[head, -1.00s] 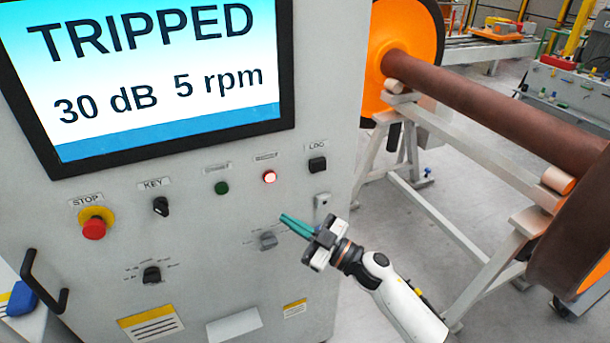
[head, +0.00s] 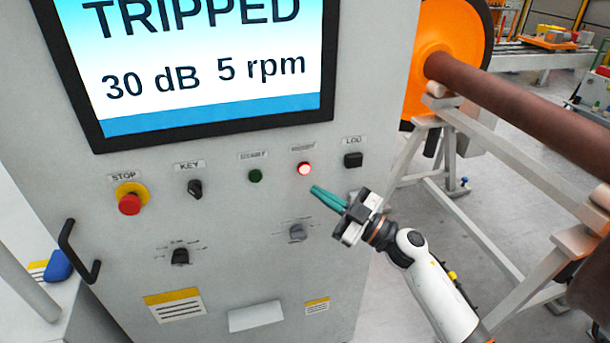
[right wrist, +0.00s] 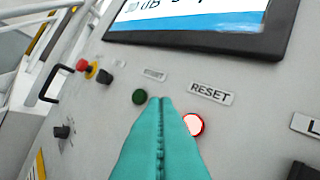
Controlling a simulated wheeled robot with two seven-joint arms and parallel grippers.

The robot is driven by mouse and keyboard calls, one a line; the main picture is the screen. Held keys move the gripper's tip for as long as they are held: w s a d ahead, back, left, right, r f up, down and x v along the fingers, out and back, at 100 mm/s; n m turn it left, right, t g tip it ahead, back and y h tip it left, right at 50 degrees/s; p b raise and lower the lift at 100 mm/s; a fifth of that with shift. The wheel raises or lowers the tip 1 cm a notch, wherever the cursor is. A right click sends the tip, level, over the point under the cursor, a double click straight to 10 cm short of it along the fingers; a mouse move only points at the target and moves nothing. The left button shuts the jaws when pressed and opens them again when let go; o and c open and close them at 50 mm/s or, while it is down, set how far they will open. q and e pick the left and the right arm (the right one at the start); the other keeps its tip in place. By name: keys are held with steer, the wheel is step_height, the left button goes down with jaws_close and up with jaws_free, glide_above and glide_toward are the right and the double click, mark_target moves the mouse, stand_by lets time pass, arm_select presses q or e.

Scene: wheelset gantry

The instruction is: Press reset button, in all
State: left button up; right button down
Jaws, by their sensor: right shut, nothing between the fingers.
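The lit red reset button (head: 304,169) is on the grey cabinet front, below the screen (head: 210,70) that reads TRIPPED, 30 dB, 5 rpm. In the right wrist view the reset button (right wrist: 194,124) glows pale with a red rim, under a RESET label (right wrist: 211,93). My right gripper (head: 316,190) is shut and empty, its teal fingertips just below and right of the button in the head view. In the right wrist view its fingertips (right wrist: 160,100) lie left of the button, between it and the green button (right wrist: 139,97). I cannot tell whether they touch the panel. My left gripper is not in view.
A red stop button (head: 129,203), a key switch (head: 195,188), a green button (head: 255,176) and a black LOG button (head: 352,160) share the row. Two knobs (head: 180,257) (head: 298,232) sit below. A black handle (head: 78,252) juts out at left. A wheelset axle (head: 520,100) on a stand is at right.

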mark_target(300, 168)
steer(key=shift+w+a+b, duration=0.3)
steer(key=shift+w+b, duration=0.1)
steer(key=shift+w, duration=0.45)
steer(key=shift+w+a+b, duration=0.25)
steer(key=shift+w+b, duration=0.2)
steer(key=shift+w, duration=0.4)
steer(key=shift+w+a+b, duration=0.3)
steer(key=shift+w+b, duration=0.1)
steer(key=shift+w, duration=0.45)
steer(key=shift+w, duration=0.15)
steer(key=shift+w+a, duration=0.1)
steer(key=shift+w, duration=0.15)
steer(key=shift+w+a, duration=0.15)
steer(key=shift+w, duration=0.25)
stand_by(0.6)
steer(key=shift+s+d+p, duration=0.3)
steer(key=shift+s+p, duration=0.3)
steer(key=shift+s, duration=0.2)
